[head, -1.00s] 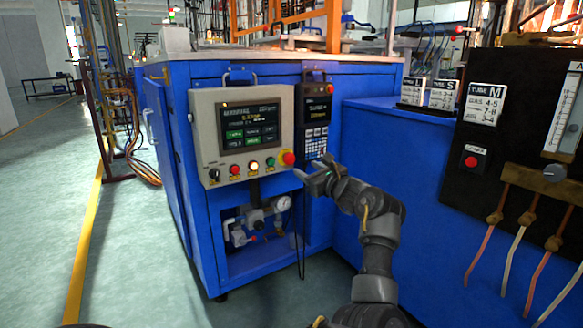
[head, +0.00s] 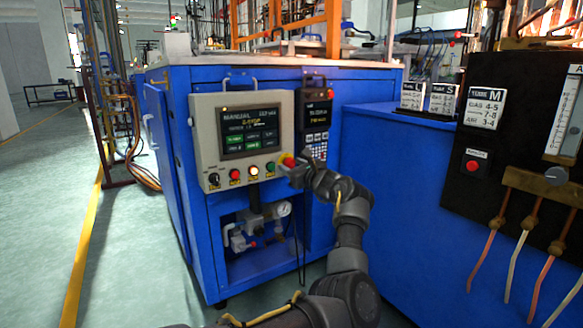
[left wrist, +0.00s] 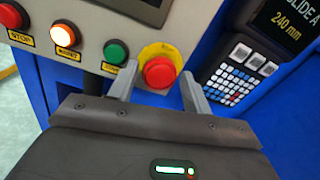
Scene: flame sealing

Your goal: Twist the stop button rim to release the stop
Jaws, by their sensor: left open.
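The stop button (left wrist: 159,73) is a red mushroom head on a yellow ring, at the right end of the button row. In the head view the stop button (head: 288,161) is partly covered by my left gripper. My left gripper (left wrist: 158,84) is open, with one finger on each side of the red button and a visible gap to it. Whether the fingertips reach as deep as the rim cannot be told. In the head view my left gripper (head: 290,168) is right at the button. My right gripper is not in view.
The control panel (head: 205,120) has a lit screen and a green button (left wrist: 116,52), an orange-lit button (left wrist: 65,34) and a red button (left wrist: 10,16) left of the stop. A keypad unit (left wrist: 240,72) is close on the right. A gauge and valves sit below.

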